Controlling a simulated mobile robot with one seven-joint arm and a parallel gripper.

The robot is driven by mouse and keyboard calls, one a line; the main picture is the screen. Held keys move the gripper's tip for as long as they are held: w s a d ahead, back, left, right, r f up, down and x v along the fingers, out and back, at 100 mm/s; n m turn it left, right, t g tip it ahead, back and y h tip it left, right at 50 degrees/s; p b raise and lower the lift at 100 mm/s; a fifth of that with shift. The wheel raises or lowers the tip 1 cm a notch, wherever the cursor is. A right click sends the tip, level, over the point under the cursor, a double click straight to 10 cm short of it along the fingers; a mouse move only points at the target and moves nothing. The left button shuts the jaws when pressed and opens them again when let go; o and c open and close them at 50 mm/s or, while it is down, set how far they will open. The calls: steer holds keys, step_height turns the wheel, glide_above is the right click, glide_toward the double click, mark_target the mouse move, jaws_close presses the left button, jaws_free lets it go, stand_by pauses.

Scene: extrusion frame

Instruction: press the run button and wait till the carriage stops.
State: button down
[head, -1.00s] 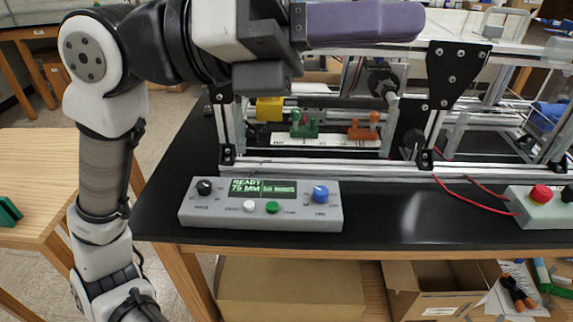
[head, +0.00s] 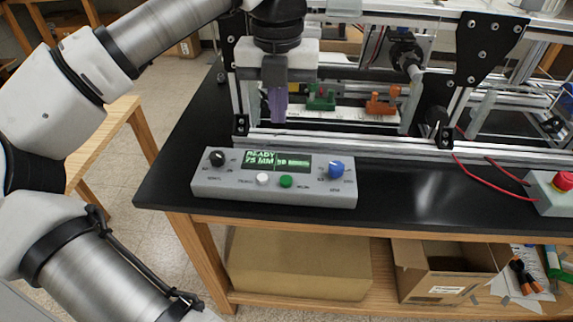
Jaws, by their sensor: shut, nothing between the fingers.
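A grey control box (head: 225,188) stands on the black bench top. Its green screen (head: 276,161) reads READY and 75 MM. Below the screen are a white button (head: 262,180) and a green button (head: 286,181); the labels are too small to read, so I cannot tell by name which is run. My gripper (head: 277,118) points down with its purple fingers shut and empty. In the picture it is above and behind the box, apart from both buttons. I cannot clearly tell which part of the extrusion frame (head: 340,143) is the carriage.
A black knob (head: 217,158) and a blue knob (head: 336,168) sit on the box. A green block (head: 321,98) and an orange block (head: 382,104) stand by a white scale behind the gripper. A red button box (head: 555,196) with red wires is at right.

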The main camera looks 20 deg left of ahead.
mark_target(281, 179)
step_height(281, 179, down, 14)
steer(key=p, duration=0.3)
steer(key=shift+d+p, duration=0.1)
steer(key=shift+p, duration=0.2)
steer(key=shift+f, duration=0.15)
stand_by(0.3)
